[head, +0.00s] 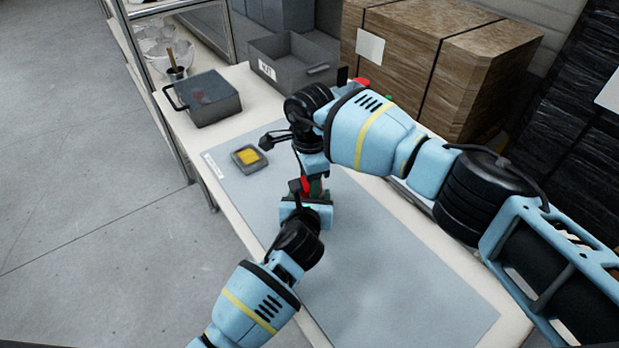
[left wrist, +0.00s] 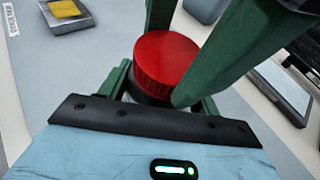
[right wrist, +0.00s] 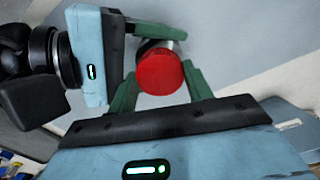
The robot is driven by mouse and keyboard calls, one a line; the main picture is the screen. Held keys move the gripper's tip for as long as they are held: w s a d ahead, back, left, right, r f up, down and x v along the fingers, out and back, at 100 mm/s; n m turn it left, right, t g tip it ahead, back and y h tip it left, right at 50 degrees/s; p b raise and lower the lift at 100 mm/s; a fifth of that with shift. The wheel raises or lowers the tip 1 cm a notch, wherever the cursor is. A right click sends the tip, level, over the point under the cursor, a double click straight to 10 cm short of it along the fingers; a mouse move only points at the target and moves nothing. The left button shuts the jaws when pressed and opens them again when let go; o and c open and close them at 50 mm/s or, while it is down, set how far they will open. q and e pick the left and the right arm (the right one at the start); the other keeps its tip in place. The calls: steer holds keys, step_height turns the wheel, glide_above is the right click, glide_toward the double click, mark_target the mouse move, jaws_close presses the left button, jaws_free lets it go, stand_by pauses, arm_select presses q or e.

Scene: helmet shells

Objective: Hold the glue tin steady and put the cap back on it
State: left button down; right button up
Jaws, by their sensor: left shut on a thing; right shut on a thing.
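The red ribbed cap (head: 305,185) is between my two grippers over the grey mat. It shows clearly in the left wrist view (left wrist: 166,60) and the right wrist view (right wrist: 159,73). My right gripper (head: 309,178) comes from above, shut on the cap with its green fingers on either side. My left gripper (head: 307,198) is shut around the dark tin (left wrist: 146,97) below the cap. The tin is mostly hidden by fingers and cap. The cap sits right over the tin's top; I cannot tell whether it is seated.
A small grey tray with a yellow pad (head: 248,157) lies on the mat (head: 395,275). A grey lidded box (head: 212,105) and an open grey bin (head: 293,70) stand behind. Large brown boxes (head: 425,60) are at the back. The mat's front part is clear.

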steer(key=o, duration=1)
steer(key=shift+o, duration=0.4)
arm_select(q)
steer(key=shift+a, duration=0.1)
arm_select(e)
steer(key=shift+r, duration=0.1)
arm_select(q)
steer(key=shift+f, duration=0.1)
arm_select(e)
steer(key=shift+a+r, duration=0.1)
steer(key=shift+r, duration=2.1)
